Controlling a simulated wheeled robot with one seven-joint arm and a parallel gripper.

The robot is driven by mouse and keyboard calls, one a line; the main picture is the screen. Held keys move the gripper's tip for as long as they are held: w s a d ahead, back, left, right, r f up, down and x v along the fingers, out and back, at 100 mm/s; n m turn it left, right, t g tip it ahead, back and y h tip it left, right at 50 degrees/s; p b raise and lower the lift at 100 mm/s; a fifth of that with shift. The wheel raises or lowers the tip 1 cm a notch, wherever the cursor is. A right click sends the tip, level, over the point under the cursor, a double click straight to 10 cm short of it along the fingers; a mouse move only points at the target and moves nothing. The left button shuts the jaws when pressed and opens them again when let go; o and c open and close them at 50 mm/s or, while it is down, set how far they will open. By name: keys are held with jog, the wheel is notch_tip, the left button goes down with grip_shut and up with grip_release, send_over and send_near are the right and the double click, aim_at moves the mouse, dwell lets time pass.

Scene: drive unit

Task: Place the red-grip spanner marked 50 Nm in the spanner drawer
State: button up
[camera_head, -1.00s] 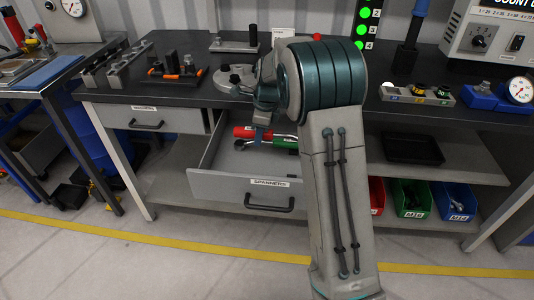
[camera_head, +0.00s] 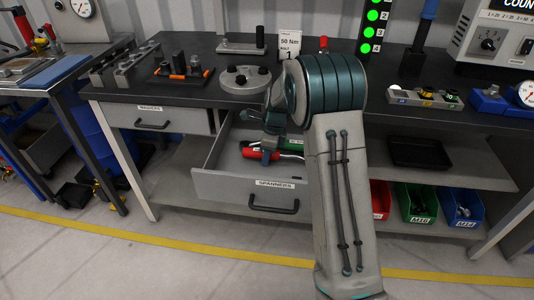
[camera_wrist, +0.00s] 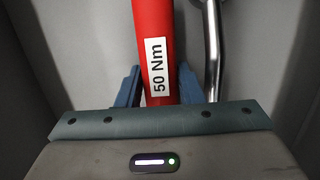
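The red-grip spanner (camera_wrist: 152,30) passes between my gripper's blue fingers in the wrist view, its white 50 Nm label facing the camera. In the head view its red grip (camera_head: 248,153) is low inside the open spanner drawer (camera_head: 213,182), which is labelled SPANNERS. My gripper (camera_head: 269,156) reaches down into the drawer and appears shut on the red grip. I cannot tell whether the spanner touches the drawer floor. My forearm hides the drawer's right part.
A green-grip spanner (camera_head: 268,145) lies behind the red one in the drawer; a silver shaft (camera_wrist: 213,45) runs beside the red grip. A closed drawer (camera_head: 165,121) is at left. The bench top (camera_head: 200,92) is above, with a round plate (camera_head: 246,80) on it.

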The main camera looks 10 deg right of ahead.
notch_tip(320, 180, up, 12)
jog(key=d+f+p, duration=0.1)
jog(key=d+p, duration=0.1)
jog(key=s+r+n, duration=0.3)
jog(key=s+n, duration=0.2)
jog(key=s, duration=0.2)
jog(key=s+r+n, duration=0.4)
jog(key=s+n, duration=0.1)
jog(key=s, duration=0.3)
jog(key=s+d+f+n+t+h, duration=0.1)
jog(key=s+f+n, duration=0.2)
jog(key=s+n, duration=0.8)
jog(key=s, duration=0.6)
jog(key=shift+s+n+h, duration=0.15)
jog(key=shift+n+h, duration=0.15)
